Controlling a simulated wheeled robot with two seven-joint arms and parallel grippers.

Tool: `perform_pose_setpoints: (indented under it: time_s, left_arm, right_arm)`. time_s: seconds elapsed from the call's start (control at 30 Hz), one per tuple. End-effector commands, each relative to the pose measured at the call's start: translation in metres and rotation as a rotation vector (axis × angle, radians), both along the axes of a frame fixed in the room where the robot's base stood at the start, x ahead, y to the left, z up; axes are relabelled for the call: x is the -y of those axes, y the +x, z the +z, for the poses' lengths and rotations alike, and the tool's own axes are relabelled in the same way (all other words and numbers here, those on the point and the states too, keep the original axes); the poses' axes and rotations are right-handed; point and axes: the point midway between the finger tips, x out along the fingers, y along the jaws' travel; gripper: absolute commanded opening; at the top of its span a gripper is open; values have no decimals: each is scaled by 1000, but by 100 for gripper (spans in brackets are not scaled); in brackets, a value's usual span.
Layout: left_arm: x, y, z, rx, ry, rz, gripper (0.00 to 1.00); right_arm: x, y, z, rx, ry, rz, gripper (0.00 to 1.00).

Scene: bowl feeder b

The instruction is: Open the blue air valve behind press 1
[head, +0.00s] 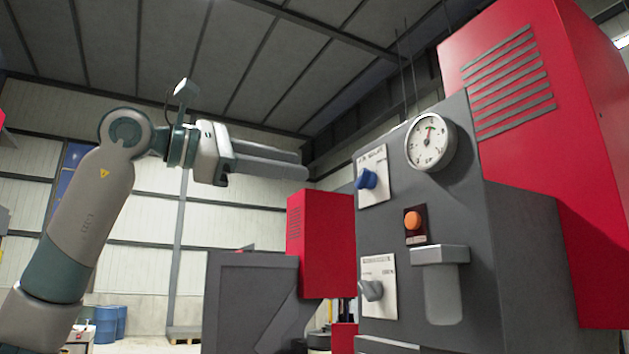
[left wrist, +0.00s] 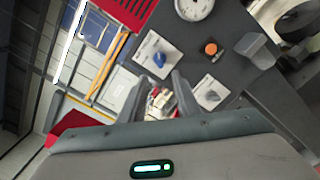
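The blue air valve knob (head: 367,180) sits on a white label plate (head: 379,163) on the grey press panel, right of centre in the head view. The knob also shows in the left wrist view (left wrist: 159,60), just beyond the fingertips. My left gripper (head: 303,166) is raised to the left of the panel, its fingers pointing right towards it, with a clear gap to the knob. In the left wrist view its two fingers (left wrist: 161,82) stand apart with nothing held between them. My right gripper is in neither view.
A round gauge (head: 430,142), an orange button (head: 413,221), a grey knob (head: 373,290) and a jutting filter cup (head: 441,285) share the panel. A red cabinet (head: 545,110) rises behind it. Another red and grey machine (head: 321,243) stands further back. The air between gripper and panel is clear.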

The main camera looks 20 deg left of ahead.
Motion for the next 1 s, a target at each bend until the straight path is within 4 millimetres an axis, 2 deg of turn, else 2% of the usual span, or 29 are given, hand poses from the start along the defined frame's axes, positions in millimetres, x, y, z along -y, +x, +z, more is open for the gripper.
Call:
perform_pose_setpoints:
  time_s: [0.1, 0.3, 1.0]
  left_arm:
    - [-13, -17, -1, 2, -2, 0, 30]
    - [-25, -32, 0, 1, 0, -1, 30]
    - [-27, -35, 0, 1, 0, -1, 30]
  right_arm:
    - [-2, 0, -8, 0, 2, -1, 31]
    - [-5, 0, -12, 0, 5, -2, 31]
    - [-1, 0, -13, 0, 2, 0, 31]
